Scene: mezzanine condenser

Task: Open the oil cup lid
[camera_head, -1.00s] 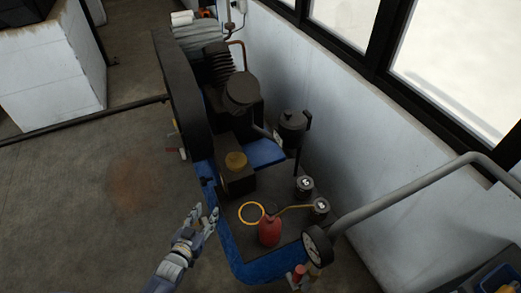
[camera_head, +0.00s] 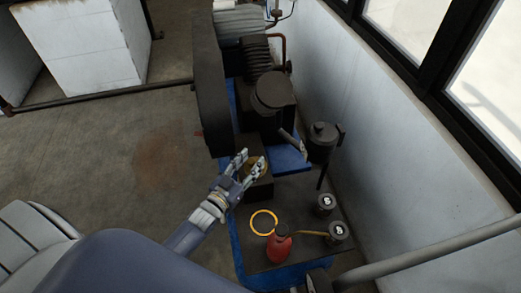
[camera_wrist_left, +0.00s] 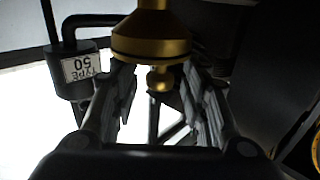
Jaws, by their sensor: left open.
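The oil cup appears as a brass body (camera_wrist_left: 150,38) with a small round brass knob (camera_wrist_left: 160,80) in the left wrist view. My left gripper (camera_head: 250,160) is open, with one finger on each side of the knob. I cannot tell whether either finger touches it. In the head view the gripper is over the dark box (camera_head: 258,190) on the compressor and hides most of the brass cup. The lid looks closed, but its seam is not clear. My right gripper is not in view.
A red oil can (camera_head: 279,246) and a yellow ring (camera_head: 263,222) are on the platform in front. A black canister (camera_head: 322,140) stands beside the wall. A large dark wheel guard (camera_head: 210,85) rises at the left.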

